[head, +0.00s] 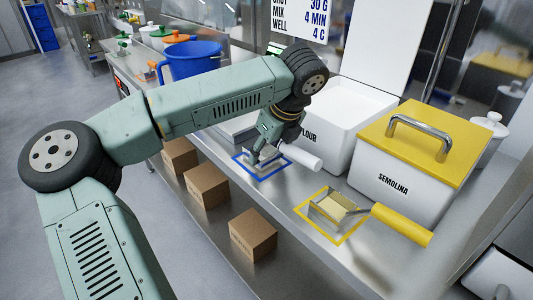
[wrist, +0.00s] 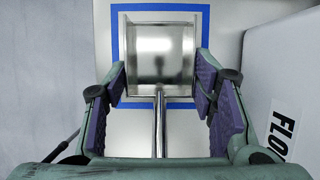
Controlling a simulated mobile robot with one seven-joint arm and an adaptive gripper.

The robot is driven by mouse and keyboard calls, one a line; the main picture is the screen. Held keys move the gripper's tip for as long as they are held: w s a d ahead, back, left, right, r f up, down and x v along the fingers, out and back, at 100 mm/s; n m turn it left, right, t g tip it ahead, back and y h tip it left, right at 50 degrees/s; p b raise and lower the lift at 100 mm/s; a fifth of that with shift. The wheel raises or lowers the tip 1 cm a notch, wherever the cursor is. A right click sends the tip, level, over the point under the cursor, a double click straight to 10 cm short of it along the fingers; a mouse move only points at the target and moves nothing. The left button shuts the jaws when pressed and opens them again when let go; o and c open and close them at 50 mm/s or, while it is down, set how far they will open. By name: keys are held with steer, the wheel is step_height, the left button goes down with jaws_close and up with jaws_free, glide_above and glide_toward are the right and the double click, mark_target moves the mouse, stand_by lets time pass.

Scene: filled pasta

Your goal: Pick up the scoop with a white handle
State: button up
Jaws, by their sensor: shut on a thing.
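The scoop with the white handle (head: 302,158) is at the blue square outline on the steel counter, its handle pointing right in the head view. Its shiny metal pan (wrist: 160,50) shows in the wrist view inside the blue outline, with a metal stem running down toward my gripper's body. My gripper (head: 262,154) is low over the blue outline. In the wrist view its purple-padded fingers (wrist: 160,78) are on both sides of the pan, shut on it. The white handle is hidden in the wrist view. I cannot tell whether the scoop touches the counter.
A scoop with a yellow handle (head: 402,224) lies at the yellow outline to the right. The white flour bin (head: 345,120) stands close behind my gripper, beside the yellow-lidded semolina bin (head: 395,180). Cardboard boxes (head: 253,234) sit below the counter's front edge. A blue bucket (head: 190,62) stands farther back.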

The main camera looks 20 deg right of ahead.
steer(key=shift+r, duration=0.4)
step_height(320, 180, up, 2)
steer(key=shift+r+b, duration=0.15)
steer(key=shift+b, duration=0.7)
steer(key=s+a+b, duration=0.2)
steer(key=s, duration=0.5)
steer(key=s+a+r+b, duration=0.1)
steer(key=s+a+b, duration=0.1)
steer(key=s, duration=0.6)
steer(key=shift+s+r+b, duration=0.25)
steer(key=shift+b, duration=0.25)
steer(key=shift+a+f, duration=0.1)
